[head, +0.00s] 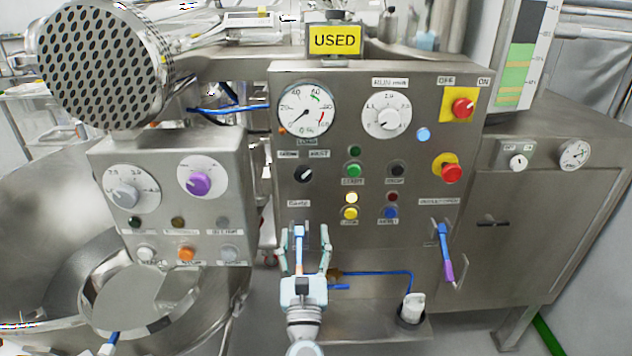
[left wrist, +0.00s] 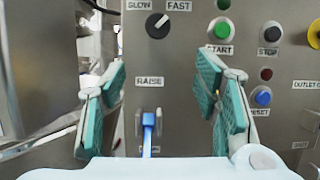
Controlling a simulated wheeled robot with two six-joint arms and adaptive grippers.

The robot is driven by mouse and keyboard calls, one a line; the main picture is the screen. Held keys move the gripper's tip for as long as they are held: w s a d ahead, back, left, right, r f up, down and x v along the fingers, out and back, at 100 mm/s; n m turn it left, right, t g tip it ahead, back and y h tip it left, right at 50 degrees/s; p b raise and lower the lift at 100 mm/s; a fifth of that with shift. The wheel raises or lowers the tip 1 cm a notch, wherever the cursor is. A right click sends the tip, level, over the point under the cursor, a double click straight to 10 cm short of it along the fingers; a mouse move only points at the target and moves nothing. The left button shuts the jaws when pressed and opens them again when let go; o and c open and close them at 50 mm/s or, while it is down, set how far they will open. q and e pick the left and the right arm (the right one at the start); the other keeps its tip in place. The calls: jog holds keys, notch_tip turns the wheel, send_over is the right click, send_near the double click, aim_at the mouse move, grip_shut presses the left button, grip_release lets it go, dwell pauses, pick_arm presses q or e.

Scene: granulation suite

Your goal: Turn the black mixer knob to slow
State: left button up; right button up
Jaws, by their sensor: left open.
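The black mixer knob (head: 304,174) is a small round knob on the steel panel, under the labels SLOW and FAST. In the left wrist view the knob (left wrist: 158,26) shows near the top, and its white mark points up and right, toward FAST. My left gripper (head: 306,244) is open in front of the panel, below the knob and apart from it. In the left wrist view the spread teal fingers (left wrist: 162,85) have nothing held between them. The knob lies beyond and above the fingertips. My right gripper is not in view.
A blue lever (left wrist: 148,132) below the RAISE label shows between my fingers. The green START button (head: 353,171) and black STOP button (head: 396,169) are right of the knob. A yellow button (head: 351,213) and a blue RESET button (head: 390,212) sit lower. A purple-tipped blue lever (head: 445,252) hangs at right.

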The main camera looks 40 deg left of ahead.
aim_at(304, 177)
pick_arm(q)
jog(key=p+x, duration=0.1)
jog(key=x, duration=0.3)
jog(key=r+x, duration=0.1)
jog(key=x, duration=0.4)
jog(key=p+x, duration=0.1)
jog(key=x, duration=0.4)
jog(key=shift+s+r+p, duration=0.15)
jog(key=shift+r+p, duration=0.1)
jog(key=shift+p, duration=0.1)
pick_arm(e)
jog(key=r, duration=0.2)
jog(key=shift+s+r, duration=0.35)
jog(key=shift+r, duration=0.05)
pick_arm(q)
jog(key=shift+s, duration=0.1)
jog(key=c, duration=1.1)
jog(key=shift+c, duration=0.2)
